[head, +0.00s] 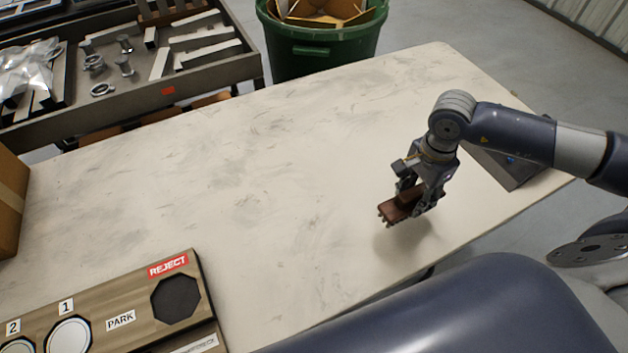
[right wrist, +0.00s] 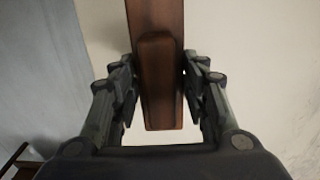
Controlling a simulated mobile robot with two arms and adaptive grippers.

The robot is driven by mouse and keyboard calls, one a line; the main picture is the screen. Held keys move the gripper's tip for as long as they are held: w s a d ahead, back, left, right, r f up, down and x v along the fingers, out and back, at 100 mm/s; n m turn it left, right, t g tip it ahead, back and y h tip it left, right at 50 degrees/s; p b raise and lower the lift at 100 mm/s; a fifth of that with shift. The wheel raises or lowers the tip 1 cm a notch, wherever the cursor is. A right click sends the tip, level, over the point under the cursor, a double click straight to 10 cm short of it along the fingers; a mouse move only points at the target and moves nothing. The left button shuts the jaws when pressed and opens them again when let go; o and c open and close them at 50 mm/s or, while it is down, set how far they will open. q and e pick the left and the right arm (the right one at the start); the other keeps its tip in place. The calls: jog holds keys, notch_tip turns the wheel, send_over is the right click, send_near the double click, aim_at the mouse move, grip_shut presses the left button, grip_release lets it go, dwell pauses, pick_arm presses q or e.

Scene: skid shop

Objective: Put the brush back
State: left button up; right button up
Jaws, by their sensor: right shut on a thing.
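The brush (head: 399,207) is a reddish-brown wooden block with a raised grip. My right gripper (head: 417,198) is shut on it and holds it over the right part of the pale worktable (head: 270,170); a soft shadow lies on the table below it. In the right wrist view the brush (right wrist: 160,85) stands between the two fingers of the right gripper (right wrist: 159,95), its far end running out of the top of the picture. My left gripper is not in view.
A wooden board (head: 140,290) with a REJECT label and round spots lies at front left. A dark flat grey thing (head: 510,168) lies at the table's right edge, partly behind my arm. A green bin (head: 320,50) and a metal parts cart (head: 215,75) stand beyond. The table's middle is clear.

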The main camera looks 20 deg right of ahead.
jog(key=shift+w+a+f, duration=0.1)
jog(key=shift+w+a, duration=0.25)
jog(key=shift+w, duration=0.25)
jog(key=w+a, duration=0.1)
jog(key=w, duration=0.3)
jog(key=w+a+f+b, duration=0.1)
jog(key=w, duration=0.4)
jog(key=w+a, duration=0.1)
jog(key=w, duration=0.4)
jog(key=shift+w+a+f, duration=0.1)
jog(key=shift+a+f, duration=0.2)
jog(key=shift+f, duration=0.05)
jog(key=shift+w+f, duration=0.1)
jog(key=shift+w, duration=0.05)
notch_tip(320, 180, down, 3)
jog(key=shift+f+b, duration=0.2)
jog(key=shift+b, duration=1)
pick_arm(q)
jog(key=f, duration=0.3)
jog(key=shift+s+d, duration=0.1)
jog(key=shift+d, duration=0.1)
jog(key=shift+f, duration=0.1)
pick_arm(e)
jog(key=shift+f, duration=0.15)
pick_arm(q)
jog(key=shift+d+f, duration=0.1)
pick_arm(e)
jog(key=o, duration=0.9)
